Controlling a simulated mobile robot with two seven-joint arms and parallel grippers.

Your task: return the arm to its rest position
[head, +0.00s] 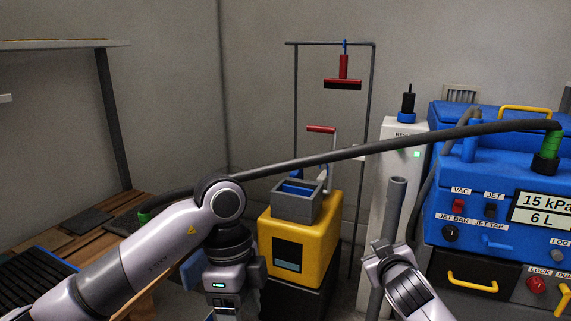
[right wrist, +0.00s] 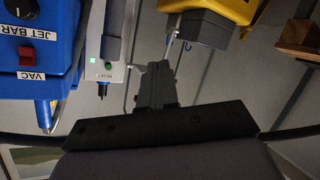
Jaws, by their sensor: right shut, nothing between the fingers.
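My left arm (head: 130,260) comes in from the lower left in the head view. It bends at a rounded joint and drops to a dark wrist section at the bottom edge. The jaws of the left gripper are not visible there. My right arm (head: 405,290) shows at the bottom right of centre, in front of the blue machine. In the right wrist view my right gripper (right wrist: 157,80) is shut and empty, with its black fingers together. It points toward the floor and wall area between the white post and the yellow box.
A black hose (head: 350,152) arcs across, passing behind my left arm's joint, to the blue machine (head: 470,190). A yellow box (head: 325,230) with a grey bin stands centrally. A white post (head: 398,160), squeegee rack (head: 295,100) and wooden bench (head: 110,250) are around.

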